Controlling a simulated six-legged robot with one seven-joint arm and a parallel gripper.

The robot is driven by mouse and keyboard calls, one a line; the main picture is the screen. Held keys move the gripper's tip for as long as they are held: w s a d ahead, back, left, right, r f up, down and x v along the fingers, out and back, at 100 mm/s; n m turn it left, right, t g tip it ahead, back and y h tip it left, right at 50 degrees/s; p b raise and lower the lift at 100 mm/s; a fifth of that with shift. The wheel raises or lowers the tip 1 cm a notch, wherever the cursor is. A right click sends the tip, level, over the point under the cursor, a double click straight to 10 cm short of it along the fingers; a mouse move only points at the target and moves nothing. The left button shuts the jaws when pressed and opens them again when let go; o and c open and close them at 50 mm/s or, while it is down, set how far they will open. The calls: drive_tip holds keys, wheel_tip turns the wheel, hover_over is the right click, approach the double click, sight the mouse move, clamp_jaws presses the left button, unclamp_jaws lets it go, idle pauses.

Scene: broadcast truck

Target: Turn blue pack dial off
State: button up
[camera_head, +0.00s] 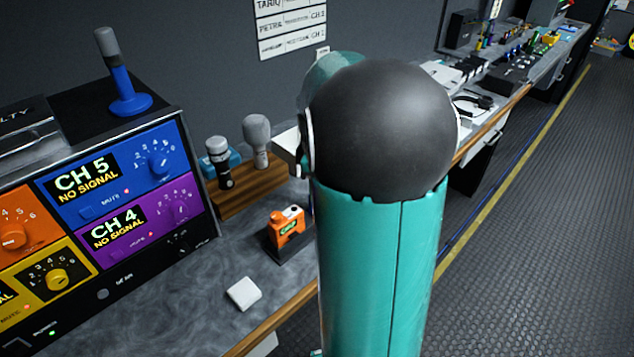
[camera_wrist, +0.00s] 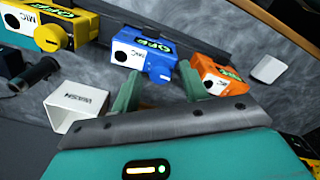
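The blue pack (camera_wrist: 145,55) lies ahead of my gripper in the wrist view, with a MIC label on one face. Green letters on its top look like OFF, but are small and tilted. A small blue knob shows at its right side. My gripper (camera_wrist: 159,86) is open, its two green fingers apart and empty, just short of the blue pack; I cannot tell if they touch it. The orange pack (camera_wrist: 217,75) is to the right and the yellow pack (camera_wrist: 52,28) to the left. In the head view, my arm hides the blue pack and my gripper.
A white WASH box (camera_wrist: 78,105) sits left of my gripper. A white block (camera_head: 243,293) lies on the counter. In the head view, the orange pack (camera_head: 287,226) stands near microphones (camera_head: 218,160) in a wooden stand, beside a channel panel (camera_head: 100,225).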

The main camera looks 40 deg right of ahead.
wheel_tip(320, 180, up, 14)
idle(0.7)
idle(0.4)
drive_tip(key=s+a+f+m+t, duration=0.1)
drive_tip(key=s+a+m+t, duration=0.1)
drive_tip(key=a, duration=0.7)
drive_tip(key=s+a+f+m+t, duration=0.1)
drive_tip(key=s+a+m, duration=0.1)
drive_tip(key=s+a, duration=0.3)
drive_tip(key=s+a+f+m+t, duration=0.2)
drive_tip(key=s+a+m, duration=0.1)
drive_tip(key=a, duration=1)
drive_tip(key=shift+s+t, duration=0.3)
drive_tip(key=shift+s, duration=0.3)
